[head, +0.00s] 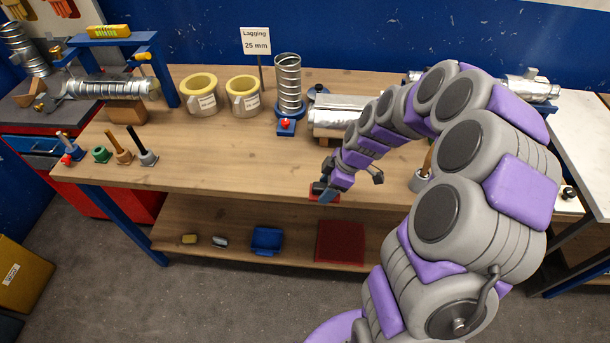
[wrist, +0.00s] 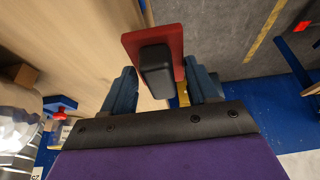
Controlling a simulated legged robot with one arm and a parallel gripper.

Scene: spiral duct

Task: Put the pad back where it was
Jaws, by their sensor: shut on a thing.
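The pad (wrist: 176,40) is a red plate with a black block-shaped grip on its face. In the wrist view it is between the blue fingers of my gripper (wrist: 165,85), which are shut on its black grip. In the head view my gripper (head: 324,188) is at the front edge of the workbench (head: 215,165), with a little of the red pad showing beneath it. I cannot tell whether the pad touches the bench. A dark red square (head: 340,243) lies on the lower shelf, below my gripper; nothing stands on it.
The lower shelf (head: 205,218) also bears a blue tray (head: 266,240), a yellow block (head: 189,239) and a grey piece (head: 220,241). On the bench stand lagging rolls (head: 200,95), an upright spiral duct (head: 289,85) and several brushes (head: 118,150). The front middle bench top is clear.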

